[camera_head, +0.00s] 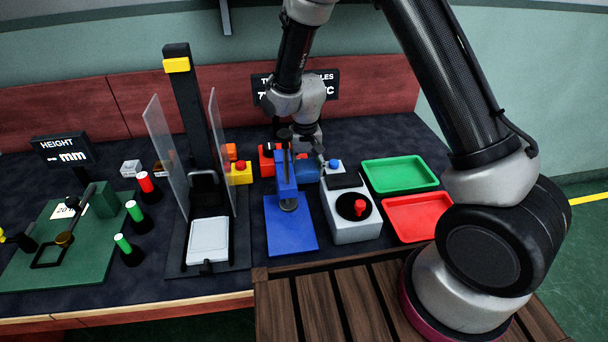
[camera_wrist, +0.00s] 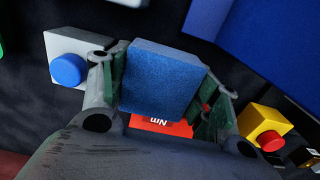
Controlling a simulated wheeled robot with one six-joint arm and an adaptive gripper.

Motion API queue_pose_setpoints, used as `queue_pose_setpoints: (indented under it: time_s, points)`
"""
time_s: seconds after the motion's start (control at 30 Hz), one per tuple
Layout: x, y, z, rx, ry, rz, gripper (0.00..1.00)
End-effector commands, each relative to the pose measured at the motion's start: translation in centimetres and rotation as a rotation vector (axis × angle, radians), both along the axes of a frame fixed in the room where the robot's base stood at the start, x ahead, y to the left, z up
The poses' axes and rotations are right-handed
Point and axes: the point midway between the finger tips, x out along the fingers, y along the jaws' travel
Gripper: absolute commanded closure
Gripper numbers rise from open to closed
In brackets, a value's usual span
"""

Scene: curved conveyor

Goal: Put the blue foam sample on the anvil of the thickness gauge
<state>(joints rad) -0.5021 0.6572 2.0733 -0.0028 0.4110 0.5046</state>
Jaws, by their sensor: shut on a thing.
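The blue foam sample (camera_wrist: 160,80) is a square blue block between the two fingers of my gripper (camera_wrist: 160,92) in the wrist view. My gripper is shut on it, one finger along each side. In the head view the foam sample (camera_head: 308,170) is partly hidden behind the blue stand and my gripper (camera_head: 306,158). I see nothing lying on the anvil. I cannot tell whether the foam touches the table.
A white box with a blue button (camera_wrist: 68,68) and a yellow box with a red button (camera_wrist: 265,128) flank my gripper. A red block marked Nm (camera_wrist: 160,126) is below the foam in the wrist view. A grey device (camera_head: 352,215) and green (camera_head: 400,175) and red (camera_head: 417,217) trays stand right.

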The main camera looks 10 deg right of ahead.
Motion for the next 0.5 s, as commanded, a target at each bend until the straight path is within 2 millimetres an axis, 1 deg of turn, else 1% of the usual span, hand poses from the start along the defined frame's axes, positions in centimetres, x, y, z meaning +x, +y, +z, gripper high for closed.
queue_pose_setpoints:
  time_s: [0.03, 0.13, 0.47, 0.5]
  points:
    - [-0.1, 0.0, -0.9, -0.002, 0.003, 0.000, 0.50]
    - [0.0, 0.0, -2.1, -0.001, 0.002, 0.000, 0.50]
    - [0.0, 0.0, -2.4, 0.000, 0.001, 0.000, 0.50]
    - [0.0, 0.0, -2.5, 0.000, 0.001, 0.000, 0.37]
